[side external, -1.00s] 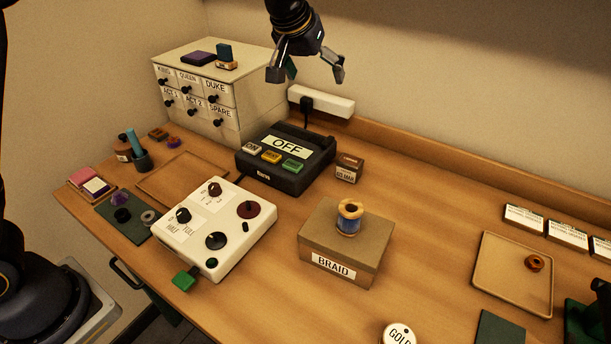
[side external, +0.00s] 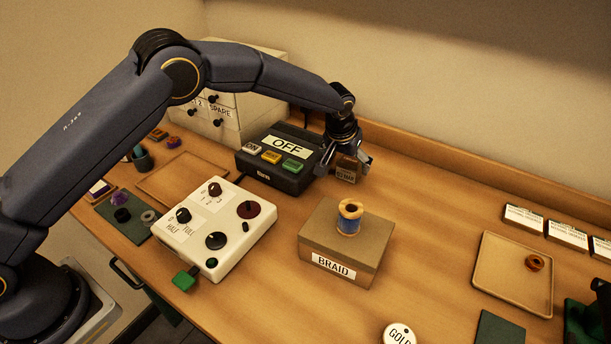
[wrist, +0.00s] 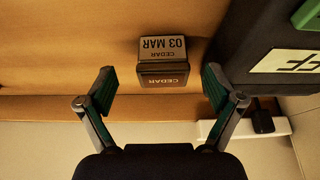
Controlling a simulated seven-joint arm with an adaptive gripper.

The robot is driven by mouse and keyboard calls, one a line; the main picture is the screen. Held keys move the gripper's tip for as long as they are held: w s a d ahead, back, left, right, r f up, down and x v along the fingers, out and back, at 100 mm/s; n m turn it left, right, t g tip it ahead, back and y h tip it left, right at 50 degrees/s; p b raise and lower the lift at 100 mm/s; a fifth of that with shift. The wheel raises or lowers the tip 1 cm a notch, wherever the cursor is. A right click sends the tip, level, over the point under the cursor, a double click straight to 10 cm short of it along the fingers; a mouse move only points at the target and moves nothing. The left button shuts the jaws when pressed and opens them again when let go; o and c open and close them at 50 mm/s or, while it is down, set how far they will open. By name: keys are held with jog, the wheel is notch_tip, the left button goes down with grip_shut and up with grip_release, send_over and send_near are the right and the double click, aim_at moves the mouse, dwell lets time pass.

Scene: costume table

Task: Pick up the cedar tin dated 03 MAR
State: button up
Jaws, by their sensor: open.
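The cedar tin (wrist: 163,62) is a small dark brown box with a pale label reading CEDAR 03 MAR. It stands on the table near the back ledge, right of the black OFF unit, and shows in the side external view (side external: 345,172). My gripper (wrist: 160,82) is open, with its two fingers spread on either side of the tin in the wrist view. In the side external view my gripper (side external: 343,168) is at the tin and partly covers its top. I cannot tell whether the fingers touch it.
The black OFF unit (side external: 262,168) stands close on the left. The BRAID box (side external: 318,240) with a blue spool (side external: 348,222) on top is in front. A white power strip (wrist: 275,127) is at the wall. The table to the right of the tin is clear.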

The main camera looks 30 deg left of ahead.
aim_at(347, 164)
jog(key=x, duration=0.5)
jog(key=shift+w+a, duration=0.2)
jog(key=shift+w, duration=0.05)
jog(key=shift+c, duration=0.3)
jog(key=c, duration=1.2)
